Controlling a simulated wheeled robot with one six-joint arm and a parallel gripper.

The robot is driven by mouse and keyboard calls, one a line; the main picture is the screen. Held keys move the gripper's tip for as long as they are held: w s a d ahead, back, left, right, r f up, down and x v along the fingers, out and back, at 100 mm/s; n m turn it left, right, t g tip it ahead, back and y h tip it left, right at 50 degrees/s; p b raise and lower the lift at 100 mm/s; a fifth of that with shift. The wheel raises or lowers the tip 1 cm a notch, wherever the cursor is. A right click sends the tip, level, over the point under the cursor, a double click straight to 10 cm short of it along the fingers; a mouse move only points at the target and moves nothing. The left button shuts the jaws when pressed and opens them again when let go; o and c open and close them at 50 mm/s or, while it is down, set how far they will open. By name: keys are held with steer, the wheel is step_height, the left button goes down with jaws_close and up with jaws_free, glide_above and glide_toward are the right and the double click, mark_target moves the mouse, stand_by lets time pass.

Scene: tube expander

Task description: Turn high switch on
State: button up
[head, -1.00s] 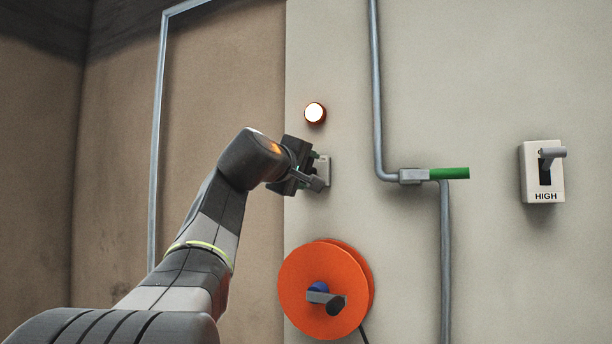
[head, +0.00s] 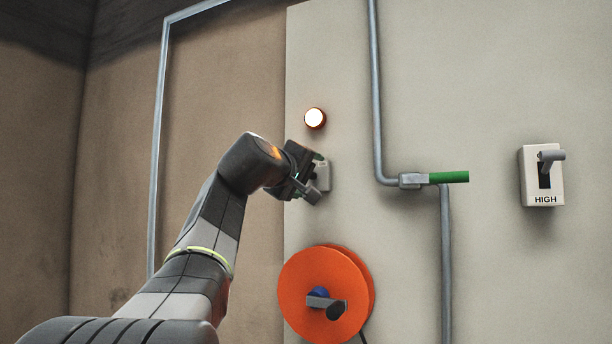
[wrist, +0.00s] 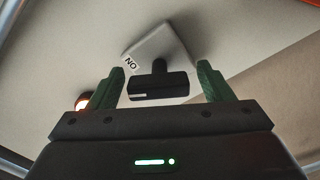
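The HIGH switch (head: 529,188) is a white box on the wall at the right in the head view. Its grey lever (head: 551,156) sticks out at the upper part of a dark slot. My gripper (head: 312,180) is far to its left, in front of a smaller pale switch plate (head: 324,174). In the wrist view that plate (wrist: 170,45) bears an ON label (wrist: 130,66) and a black handle (wrist: 160,86). The handle appears between my open green fingers (wrist: 161,88), with a gap on each side. The head view partly hides this plate behind my gripper.
A lit round lamp (head: 315,118) is above my gripper. An orange reel with a crank (head: 305,272) is below it. A grey pipe with a green valve handle (head: 449,177) stands between my gripper and the HIGH switch.

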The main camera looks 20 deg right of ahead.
steer(key=b+v, duration=0.3)
steer(key=v, duration=1.1)
steer(key=shift+d, duration=0.15)
steer(key=p+x, duration=0.3)
steer(key=x, duration=1)
steer(key=shift+w+d+r, duration=0.1)
steer(key=shift+w+d, duration=0.2)
steer(key=shift+a, duration=0.1)
